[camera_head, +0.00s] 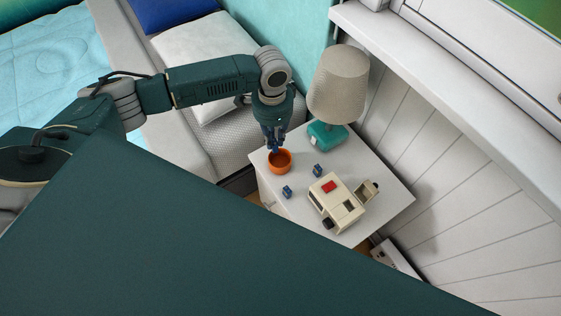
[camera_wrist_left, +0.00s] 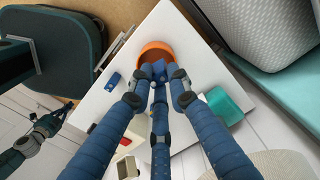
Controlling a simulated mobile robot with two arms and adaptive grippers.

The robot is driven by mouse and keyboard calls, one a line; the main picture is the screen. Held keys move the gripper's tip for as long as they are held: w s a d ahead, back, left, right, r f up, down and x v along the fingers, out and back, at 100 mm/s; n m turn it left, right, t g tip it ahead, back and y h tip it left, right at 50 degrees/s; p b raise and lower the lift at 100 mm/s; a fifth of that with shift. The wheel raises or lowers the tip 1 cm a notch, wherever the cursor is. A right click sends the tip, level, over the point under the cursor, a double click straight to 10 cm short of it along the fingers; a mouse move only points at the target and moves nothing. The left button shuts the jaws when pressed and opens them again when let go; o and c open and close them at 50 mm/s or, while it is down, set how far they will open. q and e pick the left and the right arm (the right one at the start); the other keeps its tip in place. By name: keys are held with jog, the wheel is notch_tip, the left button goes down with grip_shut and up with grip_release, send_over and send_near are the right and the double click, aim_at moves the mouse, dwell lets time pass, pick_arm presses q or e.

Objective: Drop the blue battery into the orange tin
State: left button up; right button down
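The orange tin (camera_head: 280,166) stands on the white nightstand, at its corner nearest the bed. It also shows in the left wrist view (camera_wrist_left: 167,45), just past my fingertips. My left gripper (camera_head: 273,146) points down over the tin's far rim. In the left wrist view its blue fingers (camera_wrist_left: 158,84) are closed around a small blue block, the blue battery (camera_wrist_left: 154,71), which shows over the tin's opening. Fingers hide much of it. Two other small dark-blue blocks lie on the nightstand, one nearer (camera_head: 287,191) and one farther right (camera_head: 317,171). My right gripper (camera_wrist_left: 45,128) seems to be at the left edge of the left wrist view, too unclear to judge.
On the nightstand (camera_head: 385,215) a cream device (camera_head: 337,204) with a red patch stands right of the tin. A lamp with a teal base (camera_head: 326,136) stands behind. The bed (camera_head: 195,140) is to the left and a panelled wall is to the right.

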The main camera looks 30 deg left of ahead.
pick_arm(q)
jog(key=o, duration=0.4)
jog(key=shift+r, duration=0.1)
notch_tip(320, 180, up, 12)
jog(key=shift+f, duration=0.1)
pick_arm(e)
jog(key=shift+a, duration=0.25)
